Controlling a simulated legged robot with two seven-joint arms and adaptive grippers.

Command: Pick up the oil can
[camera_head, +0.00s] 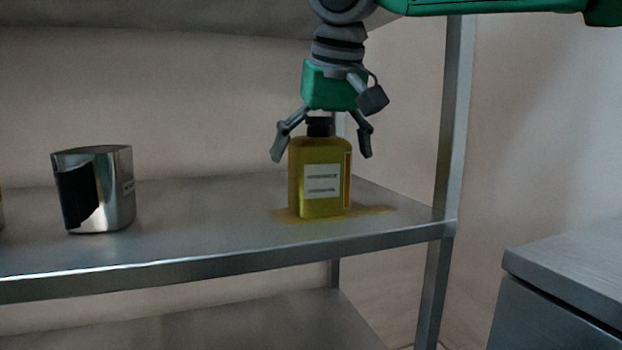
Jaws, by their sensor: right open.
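The oil can (320,170) is a yellow rectangular bottle with a dark cap and a white label. It stands upright on the metal shelf (200,245), near the shelf's right end. My right gripper (321,152) comes from above, fingers pointing down. Its two fingers are spread to either side of the can's cap and shoulders, with a visible gap on the left; whether the right finger touches cannot be told. The gripper is open. My left gripper is not in view.
A shiny metal cup (115,190) with a dark patch stands left on the same shelf. A yellowish stain (375,210) lies around the can's base. A metal post (445,180) rises at the right, and a grey cabinet (570,270) stands lower right. Shelf between cup and can is clear.

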